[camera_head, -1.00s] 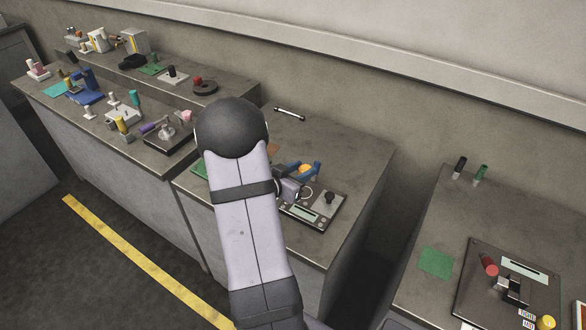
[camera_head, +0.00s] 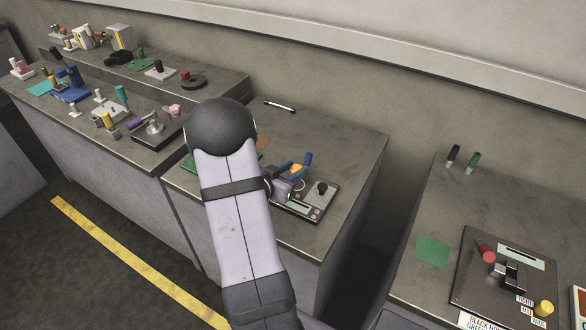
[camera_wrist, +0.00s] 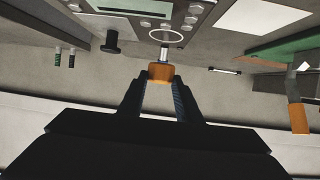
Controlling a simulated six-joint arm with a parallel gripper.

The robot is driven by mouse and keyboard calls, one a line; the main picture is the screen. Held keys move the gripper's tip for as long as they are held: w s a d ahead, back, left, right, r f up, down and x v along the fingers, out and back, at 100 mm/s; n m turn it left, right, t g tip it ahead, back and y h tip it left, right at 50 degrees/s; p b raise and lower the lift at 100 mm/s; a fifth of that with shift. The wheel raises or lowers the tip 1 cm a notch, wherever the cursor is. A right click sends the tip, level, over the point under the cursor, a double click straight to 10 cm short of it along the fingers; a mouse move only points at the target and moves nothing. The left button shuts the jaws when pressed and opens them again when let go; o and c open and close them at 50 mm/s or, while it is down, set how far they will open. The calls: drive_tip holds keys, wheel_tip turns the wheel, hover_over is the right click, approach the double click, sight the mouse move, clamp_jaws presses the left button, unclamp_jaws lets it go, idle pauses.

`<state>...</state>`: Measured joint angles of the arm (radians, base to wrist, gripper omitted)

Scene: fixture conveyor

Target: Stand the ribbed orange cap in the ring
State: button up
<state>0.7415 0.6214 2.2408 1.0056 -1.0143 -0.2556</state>
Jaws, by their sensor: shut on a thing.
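The ribbed orange cap (camera_wrist: 160,72) is between the two fingers of my gripper (camera_wrist: 160,88) in the wrist view, with a pale metal stem pointing away from my gripper. It also shows in the head view (camera_head: 296,169) between blue fingers. The thin white ring (camera_wrist: 150,35) lies just beyond the stem tip, by the panel device (camera_wrist: 190,18). The stem tip overlaps the ring's near edge in the picture; I cannot tell whether they touch. In the head view my gripper is just above the device's left part, and my arm hides some of the bench.
The device has a dark knob (camera_head: 322,187) beside the ring. A white-and-black bar (camera_head: 279,105) lies at the back of the bench. A green sheet (camera_head: 188,163) lies partly behind my arm. The right bench holds another panel (camera_head: 475,300) and two small cylinders.

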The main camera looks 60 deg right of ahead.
drive_tip(key=shift+f+b, duration=0.95)
drive_tip(key=shift+f, duration=0.6)
drive_tip(key=shift+f+b, duration=0.45)
drive_tip(key=shift+f, duration=0.15)
drive_tip(key=o, duration=1.1)
drive_tip(key=shift+a, duration=0.1)
drive_tip(key=shift+b+v, duration=0.35)
drive_tip(key=shift+v, duration=3.25)
